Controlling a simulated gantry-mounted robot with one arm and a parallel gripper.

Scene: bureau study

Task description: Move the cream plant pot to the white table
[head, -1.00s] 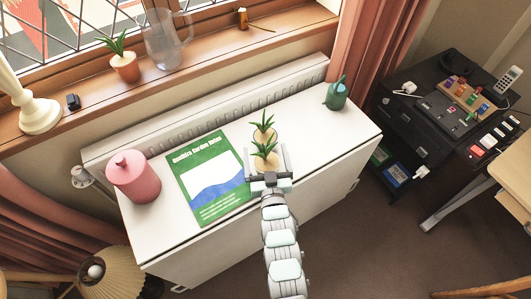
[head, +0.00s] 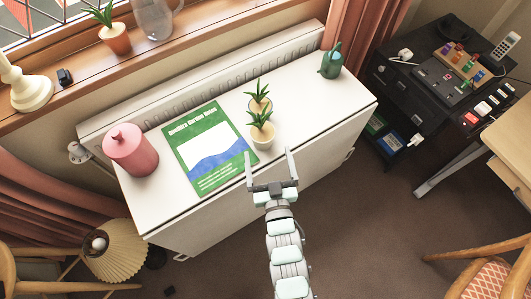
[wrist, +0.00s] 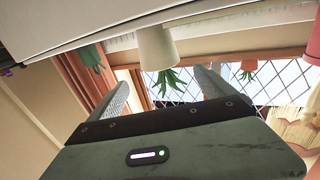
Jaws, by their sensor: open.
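The cream plant pot (head: 263,139) with a spiky green plant stands upright on the white table (head: 315,108), near its front edge. A second potted plant (head: 258,104) stands close behind it, its pot partly hidden. My gripper (head: 270,154) is open and empty, just in front of the table's front edge, with its fingers pointing toward the cream pot and apart from it. In the wrist view, which is upside down, the cream pot (wrist: 157,46) shows beyond and between the open fingers of my gripper (wrist: 160,86), below the white tabletop (wrist: 100,20).
A green booklet (head: 208,145) lies left of the pots and a pink lidded jar (head: 131,150) stands at the table's left end. A terracotta pot (head: 117,39) is on the windowsill.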

